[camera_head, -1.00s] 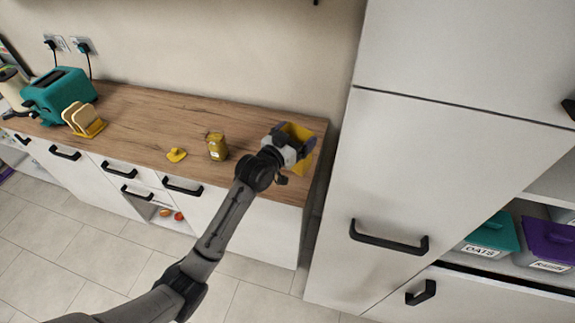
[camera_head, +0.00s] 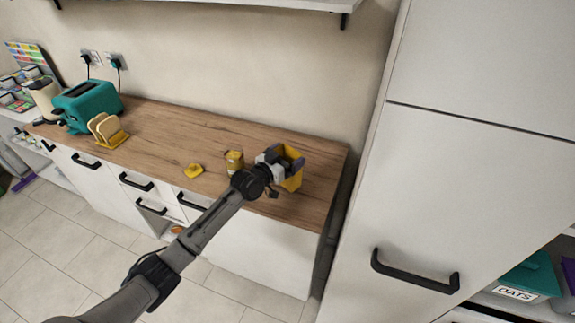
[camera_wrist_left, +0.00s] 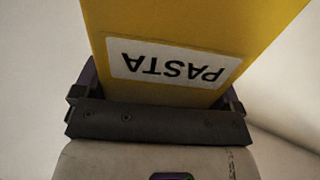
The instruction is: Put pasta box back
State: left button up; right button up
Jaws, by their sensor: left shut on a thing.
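The yellow pasta box (camera_head: 293,180) is at the right end of the wooden counter in the head view. My left gripper (camera_head: 283,158) is shut on it. In the left wrist view the yellow box (camera_wrist_left: 200,20) fills the top, its white label reading PASTA upside down, between the fingers of my left gripper (camera_wrist_left: 158,95). I cannot tell whether the box touches the counter. My right gripper is not in view.
A teal toaster (camera_head: 88,103) and a toast rack (camera_head: 107,131) stand further left. A tall white cabinet (camera_head: 465,190) and an OATS container (camera_head: 522,281) are at right.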

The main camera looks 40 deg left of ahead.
pick_arm(q)
jog(key=shift+f+b, duration=0.35)
jog(key=shift+f, duration=1.35)
jog(key=shift+f, duration=0.15)
jog(key=o, duration=1)
